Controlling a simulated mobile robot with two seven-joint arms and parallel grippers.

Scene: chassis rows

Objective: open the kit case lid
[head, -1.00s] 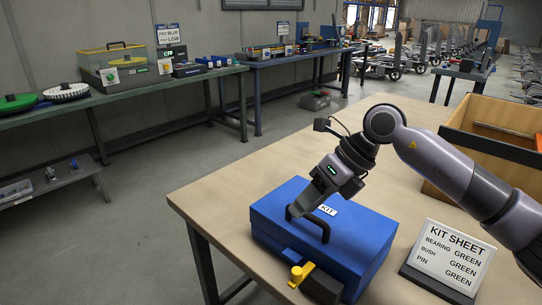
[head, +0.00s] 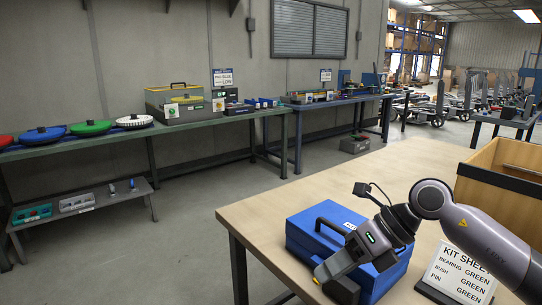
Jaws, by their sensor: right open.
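The blue kit case (head: 312,217) stands on the wooden table (head: 262,207) with its lid down. My right gripper (head: 325,273) is open at the case's front side, angled downward. Its body and arm cover the right part of the case. The yellow knob seen earlier on the front is hidden behind the gripper. Whether the fingers touch the case or its front fitting I cannot tell. My left gripper is not in view.
The kit sheet sign (head: 460,270) stands just right of the case, close to my right arm. An open wooden box (head: 500,180) is at the table's right. The tabletop left of and behind the case is clear. A green bench (head: 215,117) with parts runs along the wall.

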